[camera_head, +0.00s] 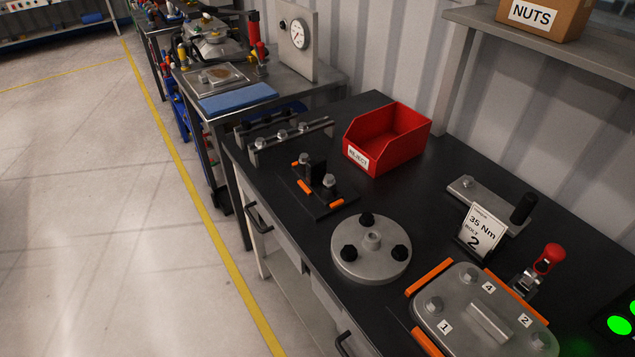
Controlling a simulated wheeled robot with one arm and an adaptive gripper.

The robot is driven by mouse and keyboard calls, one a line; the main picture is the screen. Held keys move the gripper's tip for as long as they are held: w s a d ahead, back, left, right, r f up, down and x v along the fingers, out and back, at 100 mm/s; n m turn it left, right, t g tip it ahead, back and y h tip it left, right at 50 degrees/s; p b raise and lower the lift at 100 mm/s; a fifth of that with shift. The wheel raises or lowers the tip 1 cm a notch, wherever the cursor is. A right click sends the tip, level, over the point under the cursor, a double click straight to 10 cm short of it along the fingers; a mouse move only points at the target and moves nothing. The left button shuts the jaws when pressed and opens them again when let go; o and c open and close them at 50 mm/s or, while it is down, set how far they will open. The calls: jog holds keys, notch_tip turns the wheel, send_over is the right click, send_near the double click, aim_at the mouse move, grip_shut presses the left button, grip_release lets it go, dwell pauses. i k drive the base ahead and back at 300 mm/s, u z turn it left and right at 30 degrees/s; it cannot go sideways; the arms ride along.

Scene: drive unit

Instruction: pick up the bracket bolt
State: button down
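I cannot tell for certain which bolt is the bracket bolt. A small black bracket fixture (318,196) with orange pads stands near the front edge of the dark bench, left of the middle. Two grey hex-headed bolts show on it, a rear one (304,159) and a front one (329,181), both upright. Their lower parts are hidden. My gripper is not in view.
Behind the fixture, a metal rail (290,137) carries several bolts. A red REJECT bin (388,138) stands to the right. A round flange (370,252) with black knobs, a numbered cover plate (485,315) and a "35 Nm" card (480,231) occupy the right. Floor is clear at left.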

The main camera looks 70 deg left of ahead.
aim_at(328, 181)
jog(key=u, duration=2.2)
jog(key=k, duration=0.25)
jog(key=u, duration=0.45)
jog(key=i, duration=0.35)
jog(key=z, duration=0.1)
jog(key=k, duration=1)
jog(key=u, duration=1)
jog(key=i, duration=1.3)
jog(key=z, duration=0.45)
jog(key=i, duration=0.7)
jog(key=z, duration=0.6)
